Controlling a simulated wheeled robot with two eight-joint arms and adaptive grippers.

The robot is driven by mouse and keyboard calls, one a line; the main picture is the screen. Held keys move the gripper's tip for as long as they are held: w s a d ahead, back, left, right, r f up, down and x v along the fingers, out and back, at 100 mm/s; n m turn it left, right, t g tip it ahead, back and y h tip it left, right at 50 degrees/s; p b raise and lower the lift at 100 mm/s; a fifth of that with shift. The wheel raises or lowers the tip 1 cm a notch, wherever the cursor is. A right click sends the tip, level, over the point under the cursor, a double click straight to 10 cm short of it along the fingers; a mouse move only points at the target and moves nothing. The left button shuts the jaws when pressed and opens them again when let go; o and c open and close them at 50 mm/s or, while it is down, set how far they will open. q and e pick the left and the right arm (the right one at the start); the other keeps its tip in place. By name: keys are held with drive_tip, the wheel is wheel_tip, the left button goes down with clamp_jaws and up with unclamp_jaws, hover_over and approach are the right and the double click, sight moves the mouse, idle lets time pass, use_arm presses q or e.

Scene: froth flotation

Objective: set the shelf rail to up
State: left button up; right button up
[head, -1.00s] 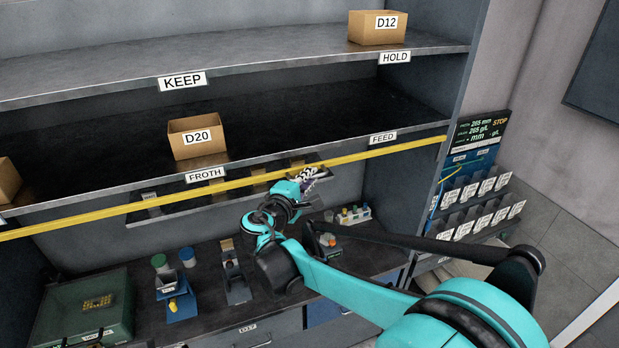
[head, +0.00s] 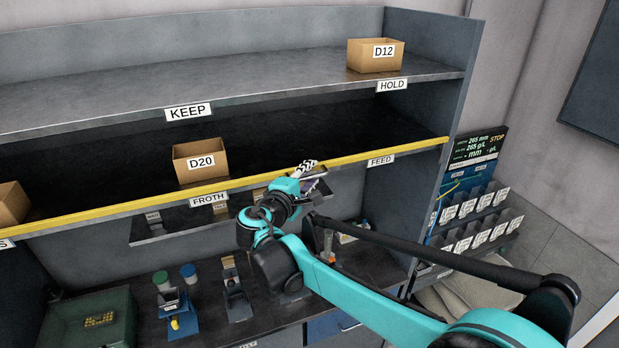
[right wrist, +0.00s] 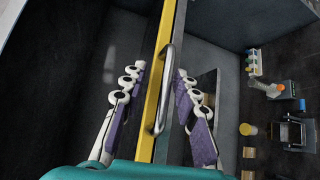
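The yellow shelf rail (head: 390,151) runs along the front edge of the middle shelf, above the FROTH label (head: 208,199) and FEED label (head: 381,160). My right gripper (head: 309,172) is at the rail, right of the middle of the head view. In the right wrist view the rail (right wrist: 153,90) and its metal handle (right wrist: 166,88) pass between the two purple-and-white fingers (right wrist: 160,75). The fingers stand apart with gaps to the handle, so the gripper is open. My left gripper is not in view.
Box D20 (head: 200,161) sits behind the rail on the middle shelf, and another box (head: 12,203) is at the far left. Box D12 (head: 374,55) is on the top shelf. A green case (head: 88,322) and small apparatus stand on the bench below.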

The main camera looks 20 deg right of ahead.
drive_tip(key=shift+f, duration=0.1)
drive_tip(key=shift+s+a, duration=0.2)
drive_tip(key=v, duration=1.1)
drive_tip(key=shift+s, duration=0.3)
drive_tip(key=s+d+f+m+g+y+b, duration=0.1)
drive_tip(key=s+d+f+m+b, duration=0.15)
drive_tip(key=f+b, duration=0.55)
drive_tip(key=s+d+f+m+g+y+b, duration=0.1)
drive_tip(key=s+d+f+g+y+b, duration=0.2)
drive_tip(key=f, duration=0.8)
drive_tip(key=s+d+f+m+b, duration=0.1)
drive_tip(key=s+d+f+b, duration=0.25)
drive_tip(key=f+b, duration=0.45)
drive_tip(key=s+a+f+m+y+b, duration=0.1)
drive_tip(key=s+f+m+y+b, duration=0.1)
drive_tip(key=f+b, duration=0.3)
drive_tip(key=s+a+f+m+y+b, duration=0.1)
drive_tip(key=s+f+b, duration=0.3)
drive_tip(key=f, duration=1)
drive_tip(key=s+a+f+m+g+y+b, duration=0.1)
drive_tip(key=s+f+m+y+b, duration=0.2)
drive_tip(key=f+b, duration=0.4)
wheel_tip(320, 180, down, 3)
drive_tip(key=shift+s+a+r+m+y, duration=0.2)
drive_tip(key=shift+s+m+y, duration=0.2)
drive_tip(key=shift+s+m, duration=0.2)
